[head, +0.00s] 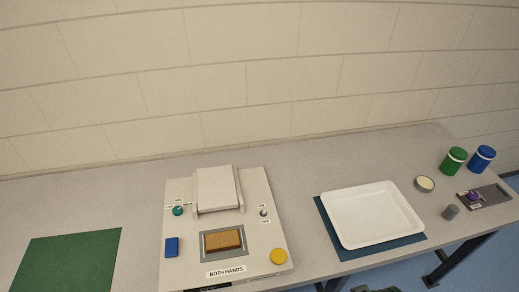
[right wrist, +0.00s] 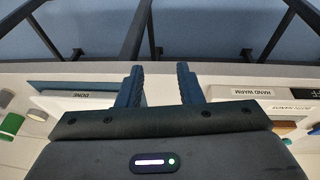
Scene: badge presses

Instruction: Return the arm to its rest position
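My right gripper (right wrist: 160,78) shows in the right wrist view with its two dark blue fingers apart and nothing between them. It points past the table's edge toward the blue floor. In the head view only a small dark part, likely of my right arm, shows at the bottom edge below the white tray (head: 372,215). My left gripper and arm are in neither view. The press (head: 260,200) stands on the table with a brown block (head: 223,240) in its framed recess. A "BOTH HANDS" label is on its front.
The tray sits on a dark blue mat (head: 420,238). A green mat (head: 70,260) lies at left. Green (head: 453,161) and blue (head: 481,159) jars, a round cream-topped tin (head: 424,184) and a grey switch plate (head: 492,197) are at right. A wall stands behind the table.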

